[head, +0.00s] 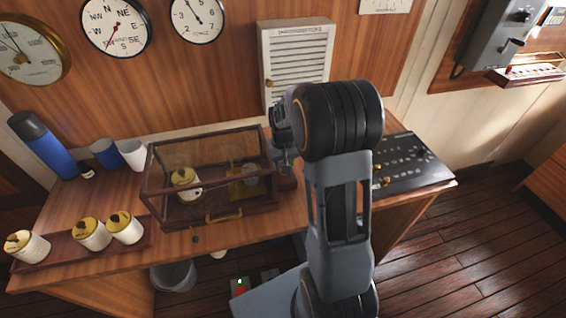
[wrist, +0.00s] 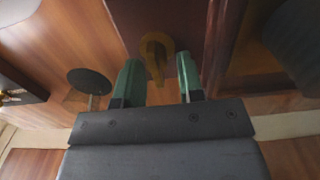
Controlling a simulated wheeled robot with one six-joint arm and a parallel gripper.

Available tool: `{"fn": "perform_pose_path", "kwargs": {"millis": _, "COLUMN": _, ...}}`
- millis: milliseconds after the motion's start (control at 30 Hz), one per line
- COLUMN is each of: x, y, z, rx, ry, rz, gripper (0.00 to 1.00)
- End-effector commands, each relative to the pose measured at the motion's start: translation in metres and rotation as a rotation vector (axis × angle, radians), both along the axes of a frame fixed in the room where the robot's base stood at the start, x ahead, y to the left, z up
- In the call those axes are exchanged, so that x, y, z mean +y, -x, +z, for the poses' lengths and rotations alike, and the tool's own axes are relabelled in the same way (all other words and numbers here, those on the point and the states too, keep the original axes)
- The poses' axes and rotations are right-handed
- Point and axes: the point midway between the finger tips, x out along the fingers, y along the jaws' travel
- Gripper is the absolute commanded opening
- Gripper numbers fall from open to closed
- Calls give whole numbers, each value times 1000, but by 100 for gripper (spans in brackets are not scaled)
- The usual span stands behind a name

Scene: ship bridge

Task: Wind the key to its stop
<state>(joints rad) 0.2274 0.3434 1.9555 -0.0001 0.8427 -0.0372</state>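The brass key (wrist: 155,43) sticks out from the dark wooden side of a case in the wrist view. My gripper (wrist: 159,72) has two green-tipped fingers set apart, one on each side of the key's lower part. A gap shows on both sides, so the fingers look open and not closed on it. In the head view my gripper (head: 284,160) is at the right end of the glass-topped wooden case (head: 245,213). The key cannot be made out there, behind my arm and gripper.
The case holds a yellow-lidded jar (head: 186,184) and stands on a wooden desk (head: 120,196). A tray (head: 60,250) with 3 similar jars is at left. A black control panel (head: 410,165) lies to the right. A louvred white box (head: 298,60) hangs behind.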

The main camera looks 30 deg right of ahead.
Motion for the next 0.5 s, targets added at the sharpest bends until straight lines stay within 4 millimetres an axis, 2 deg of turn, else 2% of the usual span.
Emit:
{"fn": "perform_pose_path", "kwargs": {"millis": 67, "x": 0, "y": 0, "z": 0, "rx": 0, "ry": 0, "rz": 0, "gripper": 28}}
{"fn": "perform_pose_path", "kwargs": {"millis": 333, "x": 0, "y": 0, "z": 0, "rx": 0, "ry": 0, "rz": 0, "gripper": 2}}
{"fn": "perform_pose_path", "kwargs": {"millis": 500, "x": 0, "y": 0, "z": 0, "rx": 0, "ry": 0, "rz": -29, "gripper": 0}}
